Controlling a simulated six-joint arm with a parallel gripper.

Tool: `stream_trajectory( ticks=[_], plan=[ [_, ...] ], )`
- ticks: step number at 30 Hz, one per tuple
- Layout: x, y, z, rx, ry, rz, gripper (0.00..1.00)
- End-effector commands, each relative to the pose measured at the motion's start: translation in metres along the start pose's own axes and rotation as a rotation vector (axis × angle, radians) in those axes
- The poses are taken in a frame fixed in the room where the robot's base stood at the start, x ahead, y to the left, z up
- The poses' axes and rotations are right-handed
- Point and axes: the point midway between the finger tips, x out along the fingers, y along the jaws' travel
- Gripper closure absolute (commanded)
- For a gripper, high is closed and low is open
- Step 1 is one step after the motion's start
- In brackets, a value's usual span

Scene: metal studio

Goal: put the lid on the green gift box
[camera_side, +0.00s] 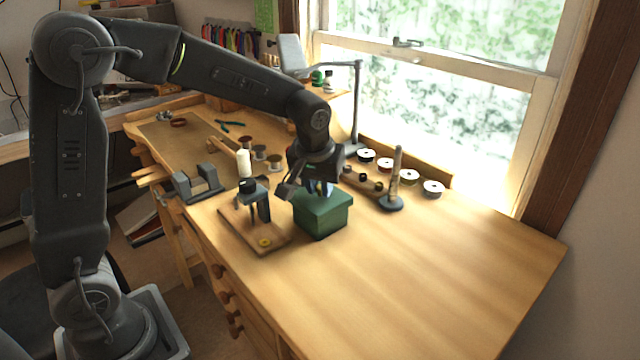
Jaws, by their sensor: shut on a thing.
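The green gift box (320,226) stands on the wooden bench, near its middle. Its green lid (334,200) is level over the top of the box and lines up with the walls; I see no clear gap, but cannot tell whether it is fully seated. My gripper (322,188) points down over the middle of the lid and is shut on it. The fingertips and the part they grip are mostly hidden by the gripper body and blur.
A wooden board with a dark clamp-like stand (258,202) is close left of the box. A dark upright post (395,180) and several spools (433,188) stand behind right. A small vise (198,183) is further left. The bench's right front is clear.

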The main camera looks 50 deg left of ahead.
Motion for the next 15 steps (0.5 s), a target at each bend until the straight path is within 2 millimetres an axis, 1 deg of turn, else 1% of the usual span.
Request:
stream_trajectory(
  ticks=[15],
  plan=[
    [0.0042, 0.0, 0.0011, 0.0, 0.0, 0.0, 1.0]
  ],
)
